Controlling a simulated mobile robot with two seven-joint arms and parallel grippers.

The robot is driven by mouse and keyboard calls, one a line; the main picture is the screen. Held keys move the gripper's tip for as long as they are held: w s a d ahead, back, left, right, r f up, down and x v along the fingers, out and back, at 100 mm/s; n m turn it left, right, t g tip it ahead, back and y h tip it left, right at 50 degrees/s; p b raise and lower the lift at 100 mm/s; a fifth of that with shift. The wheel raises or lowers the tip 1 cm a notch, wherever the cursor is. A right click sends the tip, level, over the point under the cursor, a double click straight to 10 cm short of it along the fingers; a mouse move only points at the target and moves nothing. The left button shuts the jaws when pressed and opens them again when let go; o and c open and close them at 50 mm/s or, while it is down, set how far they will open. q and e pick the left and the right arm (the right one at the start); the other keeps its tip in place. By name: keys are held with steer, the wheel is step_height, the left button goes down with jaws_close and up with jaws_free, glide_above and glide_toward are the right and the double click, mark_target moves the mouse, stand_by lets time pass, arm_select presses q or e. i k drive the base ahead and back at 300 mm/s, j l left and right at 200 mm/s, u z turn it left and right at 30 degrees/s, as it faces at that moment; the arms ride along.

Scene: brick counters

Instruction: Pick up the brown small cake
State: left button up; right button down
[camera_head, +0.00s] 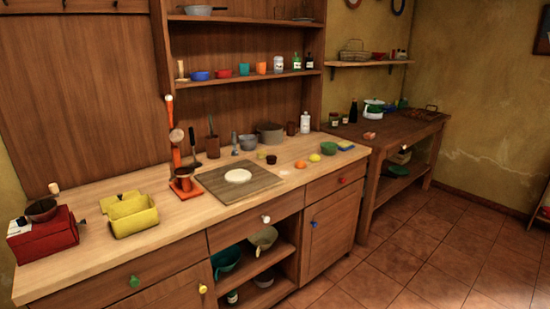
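A small dark brown round thing (271,159) sits on the wooden counter, behind the right part of the cutting board and in front of the grey pot. It may be the brown small cake, but it is too small to tell for sure. A small reddish-brown block (370,135) lies near the front left edge of the darker side table. Neither of my grippers is in view, and nothing is seen touching these things.
The counter (170,212) holds a cutting board (262,187) with pale flat dough (238,175), a yellow container (133,216), a red box (43,238), a grey pot (270,135), an orange fruit (300,164) and a green bowl (328,148). The tiled floor (455,250) at right is clear.

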mark_target(270, 159)
steer(key=i+l, duration=0.3)
steer(key=i+l+u, duration=0.1)
steer(key=i+l, duration=0.2)
steer(key=l, duration=0.15)
steer(key=i+l, duration=0.3)
steer(key=i+l+u, duration=0.1)
steer(key=i+l, duration=0.15)
steer(key=l, duration=0.25)
steer(key=i+l, duration=0.3)
steer(key=l, duration=0.15)
steer(key=i+l+u, duration=0.1)
steer(key=i+l, duration=0.15)
steer(key=l, duration=0.15)
